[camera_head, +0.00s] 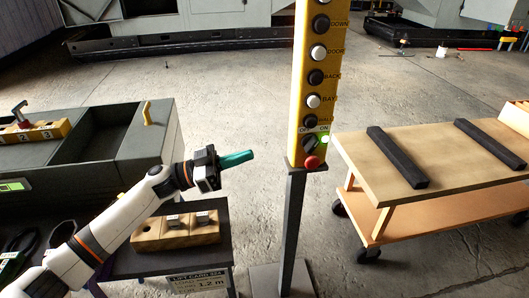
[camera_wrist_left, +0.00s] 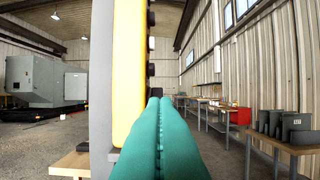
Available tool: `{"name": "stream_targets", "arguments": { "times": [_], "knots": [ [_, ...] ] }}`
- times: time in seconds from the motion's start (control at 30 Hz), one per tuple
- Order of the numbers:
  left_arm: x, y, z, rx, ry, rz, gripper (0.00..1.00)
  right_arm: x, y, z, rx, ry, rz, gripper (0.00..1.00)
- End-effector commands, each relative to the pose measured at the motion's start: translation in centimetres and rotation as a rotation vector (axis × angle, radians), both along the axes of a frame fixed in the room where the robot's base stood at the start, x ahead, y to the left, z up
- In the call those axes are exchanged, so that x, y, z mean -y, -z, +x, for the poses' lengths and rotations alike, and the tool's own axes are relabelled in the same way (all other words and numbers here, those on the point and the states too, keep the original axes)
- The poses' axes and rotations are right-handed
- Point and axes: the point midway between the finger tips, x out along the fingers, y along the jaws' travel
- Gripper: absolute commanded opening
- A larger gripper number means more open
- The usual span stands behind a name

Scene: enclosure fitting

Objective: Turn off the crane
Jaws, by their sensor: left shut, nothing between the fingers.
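The yellow crane control panel (camera_head: 304,90) stands upright on a grey post (camera_head: 292,230), with a column of black and white buttons. Near its bottom is a dark rotary switch (camera_head: 311,144) under the OFF and ON labels. The switch's exact angle is too small to tell. My left gripper (camera_head: 251,155) has teal fingers, shut and empty, left of the post and apart from the panel. In the left wrist view the fingers (camera_wrist_left: 160,140) point forward beside the yellow panel (camera_wrist_left: 128,70). My right gripper is not in view.
A wooden cart (camera_head: 385,174) with dark bars stands right of the post. A grey bin unit (camera_head: 150,132) is at the left. A wooden block (camera_head: 150,236) lies on a dark table below my left arm. Open floor (camera_head: 220,80) lies behind.

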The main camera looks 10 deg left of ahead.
Motion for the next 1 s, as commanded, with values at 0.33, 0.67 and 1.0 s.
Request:
{"name": "stream_targets", "arguments": {
  "times": [0.33,0.67,1.0],
  "knots": [
    [6.7,-2.2,2.1,0.001,0.001,-0.004,0.0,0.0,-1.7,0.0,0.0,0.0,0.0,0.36],
    [10.9,-0.8,3.6,-0.001,0.0,-0.003,0.0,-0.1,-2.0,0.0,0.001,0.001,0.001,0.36],
    [11.5,-0.3,3.7,0.001,-0.001,-0.001,0.0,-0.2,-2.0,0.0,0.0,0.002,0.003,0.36]
  ]
}}
